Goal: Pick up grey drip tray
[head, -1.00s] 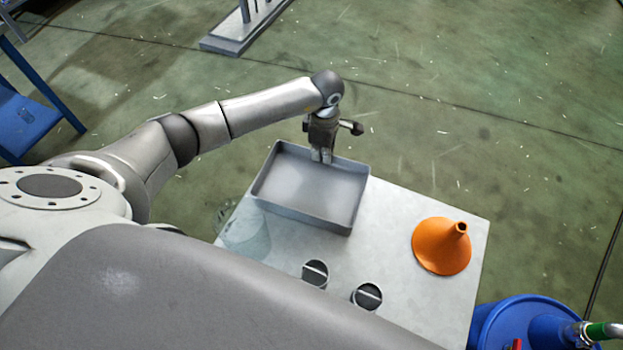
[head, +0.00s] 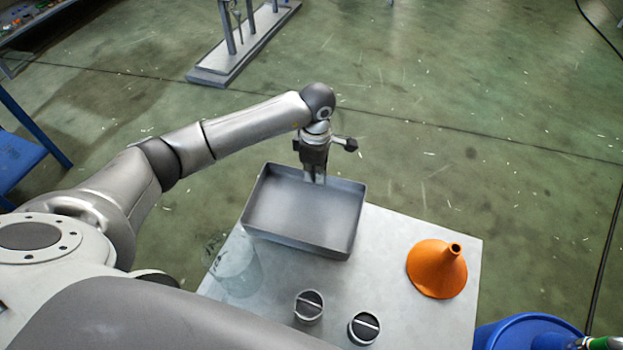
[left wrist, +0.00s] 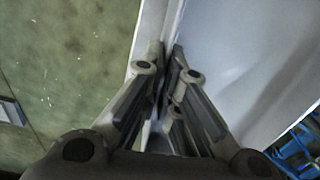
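The grey drip tray (head: 300,205), a shallow rectangular pan with low walls, is at the far left part of the pale table (head: 405,225). It looks empty and about level; I cannot tell whether its base touches the table. My left gripper (head: 315,181) comes down from above on the tray's far wall. In the left wrist view, the two fingers (left wrist: 163,70) are close together with the tray's wall (left wrist: 174,20) between them, so the gripper is shut on it. The tray's inside (left wrist: 235,60) lies to the right there.
An orange funnel (head: 436,270) stands on the table to the right. Two dark-topped round pieces (head: 309,306) (head: 364,328) and a clear glass vessel (head: 236,265) are near the front. A blue drum (head: 525,333) stands at the lower right. Open green floor lies beyond.

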